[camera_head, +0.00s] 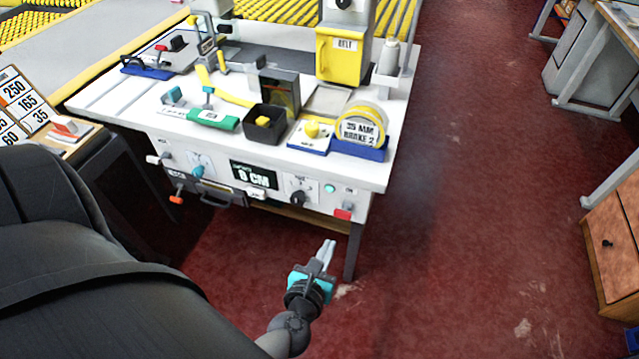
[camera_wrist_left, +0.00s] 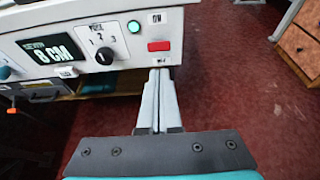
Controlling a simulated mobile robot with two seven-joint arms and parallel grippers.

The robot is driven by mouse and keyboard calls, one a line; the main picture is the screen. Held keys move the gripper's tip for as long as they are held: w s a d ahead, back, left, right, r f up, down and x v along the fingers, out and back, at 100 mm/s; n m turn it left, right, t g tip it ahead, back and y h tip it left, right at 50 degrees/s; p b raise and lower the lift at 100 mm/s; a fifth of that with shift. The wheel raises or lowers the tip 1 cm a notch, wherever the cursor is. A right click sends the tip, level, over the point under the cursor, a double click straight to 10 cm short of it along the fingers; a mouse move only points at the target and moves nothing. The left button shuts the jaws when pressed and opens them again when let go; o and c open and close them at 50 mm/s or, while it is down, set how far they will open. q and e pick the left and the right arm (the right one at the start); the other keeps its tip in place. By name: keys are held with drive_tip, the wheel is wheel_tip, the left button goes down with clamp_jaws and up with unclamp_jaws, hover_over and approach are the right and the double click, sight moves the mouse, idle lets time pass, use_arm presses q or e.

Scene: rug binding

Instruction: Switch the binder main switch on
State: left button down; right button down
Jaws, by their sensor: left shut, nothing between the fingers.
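The binder's front panel (camera_head: 225,178) faces me below the white table top. A red rocker-like switch (camera_head: 343,211) sits at its lower right; it also shows in the left wrist view (camera_wrist_left: 158,46). The small label under it is too blurred to read surely, and I cannot tell which way the switch is set. A round green lamp (camera_wrist_left: 134,27) is up and left of it. My left gripper (camera_head: 328,245) is shut and empty, in front of and below the red switch. In the left wrist view its fingertips (camera_wrist_left: 158,72) appear just under the switch, apparently apart from it. My right gripper is out of view.
A mode knob (camera_wrist_left: 104,56) and a display reading 8 CM (camera_wrist_left: 52,51) are left of the switch. A table leg (camera_head: 353,250) stands behind my gripper. The red floor (camera_head: 470,200) to the right is clear, with a wooden cabinet (camera_head: 610,250) beyond.

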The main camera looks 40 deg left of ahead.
use_arm(q)
drive_tip(key=shift+v, duration=2.7)
drive_tip(key=shift+d+f, duration=0.1)
drive_tip(key=shift+f, duration=0.05)
